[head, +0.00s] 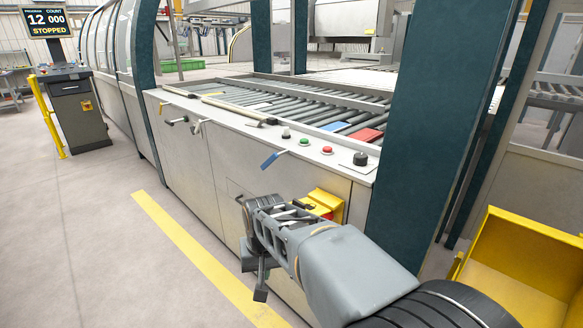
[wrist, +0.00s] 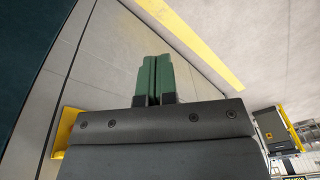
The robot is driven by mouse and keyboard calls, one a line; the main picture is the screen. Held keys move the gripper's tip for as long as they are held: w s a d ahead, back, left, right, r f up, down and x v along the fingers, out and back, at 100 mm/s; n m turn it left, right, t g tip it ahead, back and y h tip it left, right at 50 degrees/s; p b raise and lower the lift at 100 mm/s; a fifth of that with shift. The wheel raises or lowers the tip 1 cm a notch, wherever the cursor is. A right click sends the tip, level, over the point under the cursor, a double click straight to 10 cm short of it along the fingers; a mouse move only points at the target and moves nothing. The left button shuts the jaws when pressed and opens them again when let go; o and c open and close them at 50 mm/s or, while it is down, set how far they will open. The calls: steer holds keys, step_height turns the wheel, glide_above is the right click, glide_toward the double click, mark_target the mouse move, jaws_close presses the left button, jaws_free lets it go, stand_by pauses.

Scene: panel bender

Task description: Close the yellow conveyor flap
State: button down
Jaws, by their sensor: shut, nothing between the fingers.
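A yellow part (head: 327,202) stands out from the conveyor cabinet's front, with red showing inside it. It is the likeliest yellow flap, but its hinge and how far it is open cannot be told. My gripper (head: 262,225) is in front of the cabinet, to the left of the yellow part, and covers some of it. In the wrist view, the green fingers of my gripper (wrist: 153,80) are together and empty, pointing along the grey panels. A yellow part (wrist: 66,131) shows at the left beside the gripper body, mostly hidden by it.
A dark post (head: 425,110) and yellow bin (head: 525,255) stand right. The floor left of the yellow line (head: 195,252) is clear.

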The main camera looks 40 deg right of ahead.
steer(key=w+d+r+m+g+p, duration=0.1)
steer(key=w+d+r+m+p, duration=0.15)
steer(key=r+p, duration=0.3)
steer(key=w+d+r+m+y+p, duration=0.1)
steer(key=w+d+r+m+p, duration=0.1)
steer(key=d+r+p, duration=0.3)
steer(key=w+d+r+m+g+p, duration=0.1)
steer(key=w+d+r+m+p, duration=0.2)
steer(key=r, duration=0.4)
step_height(320, 180, up, 7)
steer(key=m+y+p, duration=0.2)
steer(key=m+p, duration=0.2)
steer(key=p, duration=0.6)
glide_above(308, 208)
steer(key=d, duration=0.1)
steer(key=x, duration=0.4)
steer(key=p+x, duration=0.1)
steer(key=x, duration=0.8)
steer(key=shift+w+d+f, duration=0.2)
steer(key=shift+w+f, duration=0.15)
steer(key=shift+f, duration=0.15)
steer(key=shift+f, duration=0.1)
